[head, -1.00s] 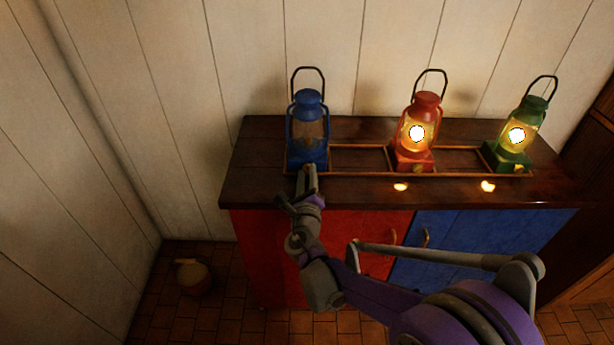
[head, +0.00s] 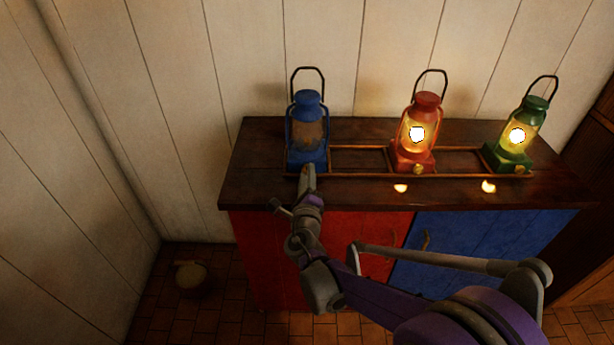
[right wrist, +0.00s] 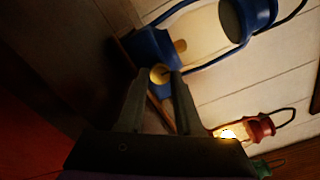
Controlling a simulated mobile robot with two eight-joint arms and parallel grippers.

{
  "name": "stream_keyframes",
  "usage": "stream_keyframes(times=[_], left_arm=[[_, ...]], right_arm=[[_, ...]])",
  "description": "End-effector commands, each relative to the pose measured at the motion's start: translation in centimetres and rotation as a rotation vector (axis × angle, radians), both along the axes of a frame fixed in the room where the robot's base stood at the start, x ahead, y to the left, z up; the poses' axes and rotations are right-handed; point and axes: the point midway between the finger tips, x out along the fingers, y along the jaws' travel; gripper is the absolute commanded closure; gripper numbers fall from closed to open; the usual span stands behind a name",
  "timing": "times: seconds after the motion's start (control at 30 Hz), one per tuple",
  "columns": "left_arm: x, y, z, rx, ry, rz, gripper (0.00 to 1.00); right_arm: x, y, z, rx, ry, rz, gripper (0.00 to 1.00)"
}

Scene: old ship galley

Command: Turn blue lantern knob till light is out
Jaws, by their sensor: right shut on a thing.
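The blue lantern (head: 307,158) stands upright at the left end of the dark counter, and its glass is dark, with no flame glow. In the right wrist view the blue lantern (right wrist: 155,48) shows tilted, with a small round brass knob (right wrist: 160,74) on its base. My right gripper (head: 309,172) is at the front of the lantern's base. In the right wrist view its two fingers (right wrist: 159,80) are shut on the knob, one on each side. The knob is hidden by the gripper in the head view. My left gripper is not in view.
A red lantern (head: 424,103) and a green lantern (head: 533,112), both lit, stand to the right in a low wooden rack (head: 358,146). The counter (head: 345,193) has red and blue doors below. A dim round pot (head: 192,281) stands on the tiled floor at left.

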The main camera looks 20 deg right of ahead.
Motion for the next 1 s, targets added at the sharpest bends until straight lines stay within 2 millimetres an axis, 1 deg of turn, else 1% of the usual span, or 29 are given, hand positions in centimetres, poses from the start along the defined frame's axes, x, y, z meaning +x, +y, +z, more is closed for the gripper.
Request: stream_keyframes(times=[0.07,0.1,0.23,0.27,0.73,0.87,1.0], left_arm=[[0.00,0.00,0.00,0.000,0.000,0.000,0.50],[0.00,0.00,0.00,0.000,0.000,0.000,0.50],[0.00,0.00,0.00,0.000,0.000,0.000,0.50],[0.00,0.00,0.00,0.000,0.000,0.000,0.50],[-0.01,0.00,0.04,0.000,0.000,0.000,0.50],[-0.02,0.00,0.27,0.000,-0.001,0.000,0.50],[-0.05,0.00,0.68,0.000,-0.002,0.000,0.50]], right_arm=[[-0.01,0.02,-0.03,0.000,0.001,0.001,1.00],[-0.01,0.02,-0.03,0.000,0.001,0.001,0.63],[-0.01,0.02,-0.03,0.000,0.000,0.000,0.39],[-0.01,0.01,-0.02,0.000,0.000,0.000,0.36],[0.00,0.04,-0.04,0.018,-0.005,0.001,0.36],[0.01,0.06,-0.01,0.100,-0.030,0.001,0.36],[0.02,0.07,0.05,0.261,-0.078,0.001,0.36]])
